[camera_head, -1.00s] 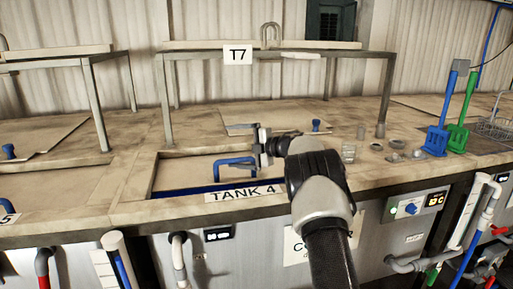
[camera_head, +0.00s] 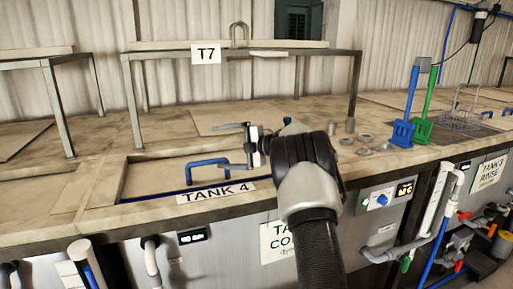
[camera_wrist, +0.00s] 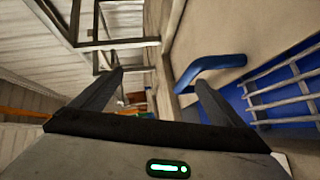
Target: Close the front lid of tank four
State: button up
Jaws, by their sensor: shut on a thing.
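Tank four's front lid (camera_head: 150,180) is a tan panel in the bench behind the TANK 4 label (camera_head: 216,193). It has a blue bar handle (camera_head: 207,161), and a blue strip shows along its front edge. My gripper (camera_head: 225,146) is at the right end of this handle, with its lower finger against it. The exact contact is partly hidden. A blue tank interior (camera_wrist: 285,90) shows beside the lid.
A metal frame (camera_head: 357,88) with a T7 sign (camera_head: 206,54) stands behind the lid. Small cups and dishes (camera_head: 364,151), blue (camera_head: 402,132) and green (camera_head: 422,130) scoops, and a wire basket (camera_head: 460,118) are to the right. A metal grid (camera_wrist: 290,95) lies in the tank.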

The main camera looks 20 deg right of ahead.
jog(key=shift+s+d+r+t, duration=0.15)
jog(key=shift+s+d+r, duration=0.2)
jog(key=shift+d+r, duration=0.15)
jog(key=shift+s+d+r+t, duration=0.15)
jog(key=shift+s+d+r, duration=0.2)
jog(key=shift+r, duration=0.25)
jog(key=c, duration=1)
jog(key=shift+f+b+v, duration=0.15)
jog(key=shift+f+v, duration=0.05)
jog(key=shift+v, duration=1.5)
jog(key=shift+f+b+v, duration=0.1)
jog(key=shift+f+v, duration=0.05)
jog(key=shift+v, duration=1.6)
jog(key=shift+f+b+v, duration=0.15)
jog(key=shift+f+v, duration=0.05)
jog(key=shift+v, duration=1.5)
jog(key=shift+c, duration=0.2)
jog(key=shift+s, duration=0.1)
